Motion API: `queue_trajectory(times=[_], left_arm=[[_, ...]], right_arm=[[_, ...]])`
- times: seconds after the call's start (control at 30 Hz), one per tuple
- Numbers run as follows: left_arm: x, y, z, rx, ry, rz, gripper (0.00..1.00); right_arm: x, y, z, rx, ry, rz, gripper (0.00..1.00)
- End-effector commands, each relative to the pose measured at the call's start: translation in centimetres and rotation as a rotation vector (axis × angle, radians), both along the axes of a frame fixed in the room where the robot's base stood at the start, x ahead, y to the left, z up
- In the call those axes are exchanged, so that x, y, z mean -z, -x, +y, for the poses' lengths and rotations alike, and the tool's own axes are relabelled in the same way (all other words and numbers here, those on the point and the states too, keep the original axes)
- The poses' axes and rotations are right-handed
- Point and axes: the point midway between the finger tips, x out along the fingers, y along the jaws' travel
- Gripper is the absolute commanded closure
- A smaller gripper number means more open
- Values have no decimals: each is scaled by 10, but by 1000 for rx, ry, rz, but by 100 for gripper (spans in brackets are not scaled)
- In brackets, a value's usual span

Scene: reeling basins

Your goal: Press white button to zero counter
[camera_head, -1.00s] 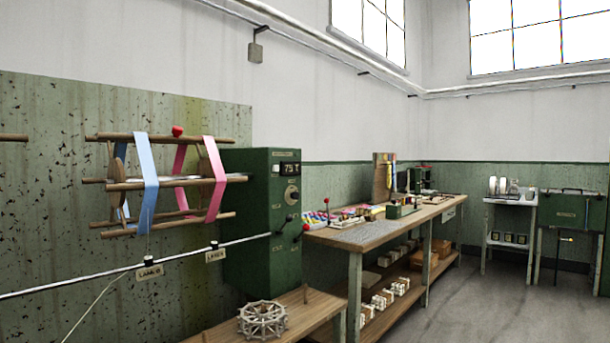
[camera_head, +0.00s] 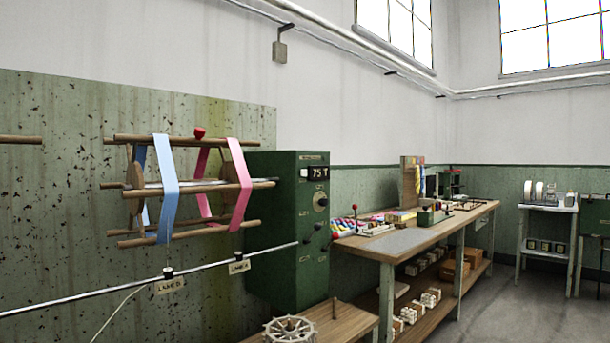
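A green counter cabinet (camera_head: 290,232) stands against the wall in the middle of the head view. Neither of my grippers is in view.
A low wooden bench (camera_head: 345,322) with a spoked wheel (camera_head: 289,330) stands in front of the cabinet. A long workbench (camera_head: 400,241) with tools runs along the wall to the right. A metal rod crosses at the left. Grey floor is clear at the lower right.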

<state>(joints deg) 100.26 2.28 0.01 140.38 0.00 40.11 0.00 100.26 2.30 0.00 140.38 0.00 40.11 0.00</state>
Motion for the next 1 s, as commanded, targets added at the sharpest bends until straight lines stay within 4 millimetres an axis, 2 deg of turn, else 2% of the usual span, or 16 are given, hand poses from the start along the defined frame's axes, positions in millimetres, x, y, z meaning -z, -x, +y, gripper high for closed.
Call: queue_trajectory(times=[0.03, 0.2, 1.0], left_arm=[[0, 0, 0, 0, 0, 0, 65], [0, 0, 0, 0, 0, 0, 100], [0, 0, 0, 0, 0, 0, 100]], right_arm=[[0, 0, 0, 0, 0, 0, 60], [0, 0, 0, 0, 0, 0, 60], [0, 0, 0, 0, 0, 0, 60]])
